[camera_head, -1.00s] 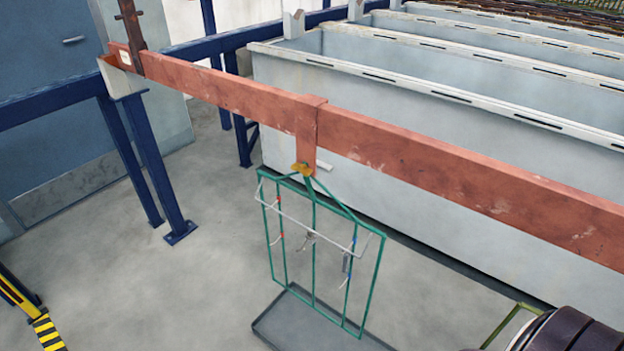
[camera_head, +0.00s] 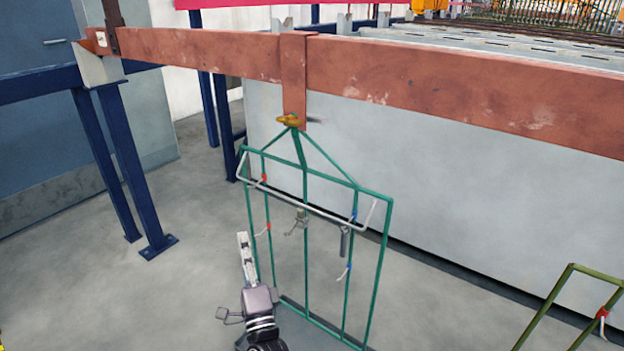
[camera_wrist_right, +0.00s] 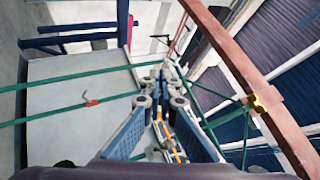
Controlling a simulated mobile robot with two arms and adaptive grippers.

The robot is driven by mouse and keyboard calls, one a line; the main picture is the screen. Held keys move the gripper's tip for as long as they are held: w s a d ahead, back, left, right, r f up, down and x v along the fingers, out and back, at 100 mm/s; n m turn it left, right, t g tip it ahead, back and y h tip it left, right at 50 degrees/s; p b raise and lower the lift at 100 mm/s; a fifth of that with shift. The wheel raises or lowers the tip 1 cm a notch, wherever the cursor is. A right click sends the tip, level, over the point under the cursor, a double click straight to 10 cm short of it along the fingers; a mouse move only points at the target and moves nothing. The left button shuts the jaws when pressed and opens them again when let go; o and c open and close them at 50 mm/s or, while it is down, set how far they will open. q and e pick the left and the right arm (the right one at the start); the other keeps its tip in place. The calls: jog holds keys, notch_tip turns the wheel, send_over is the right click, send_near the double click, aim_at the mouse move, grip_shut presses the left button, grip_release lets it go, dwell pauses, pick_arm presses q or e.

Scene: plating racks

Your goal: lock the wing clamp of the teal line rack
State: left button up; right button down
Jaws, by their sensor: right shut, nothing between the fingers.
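The teal line rack (camera_head: 375,270) hangs upright from the copper-coloured beam (camera_head: 430,85). Its brass-coloured wing clamp (camera_head: 290,120) sits at the rack's top, against the hanger strap; whether it is tight cannot be told. The clamp also shows in the right wrist view (camera_wrist_right: 260,104), right of my fingers. My right gripper (camera_head: 243,238) is shut and empty. It points up in front of the rack's lower left side, well below the clamp. In the right wrist view my fingers (camera_wrist_right: 165,78) meet among the teal bars. My left gripper is out of view.
A grey bar (camera_head: 300,208) crosses the rack, with several small hooks and coloured tags. A pale tank (camera_head: 420,180) stands behind. An olive frame (camera_head: 545,305) stands at the lower right, and a blue post (camera_head: 130,170) at the left. Floor left of the rack is clear.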

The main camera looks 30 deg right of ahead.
aim_at(300, 120)
pick_arm(q)
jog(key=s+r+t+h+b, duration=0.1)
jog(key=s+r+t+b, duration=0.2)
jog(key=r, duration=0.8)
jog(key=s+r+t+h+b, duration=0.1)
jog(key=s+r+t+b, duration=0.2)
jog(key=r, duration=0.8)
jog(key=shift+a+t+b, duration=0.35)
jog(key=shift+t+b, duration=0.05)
jog(key=shift+b, duration=0.5)
pick_arm(e)
jog(key=s+d+r+m+g+h, duration=0.4)
jog(key=r+m+g+h, duration=0.2)
jog(key=m+h, duration=0.4)
jog(key=s+d+r+m+g+h, duration=0.4)
jog(key=r+m+h, duration=0.4)
jog(key=m, duration=1)
jog(key=d+g+h, duration=0.1)
jog(key=g, duration=0.1)
jog(key=shift+s+d+g+h, duration=0.15)
jog(key=shift+s+g+h, duration=0.15)
jog(key=shift+h, duration=0.1)
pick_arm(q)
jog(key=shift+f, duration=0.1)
pick_arm(e)
jog(key=shift+r, duration=0.2)
jog(key=a+r+x, duration=0.1)
jog(key=r+x, duration=0.1)
jog(key=x, duration=1)
jog(key=shift+s+a+r, duration=0.2)
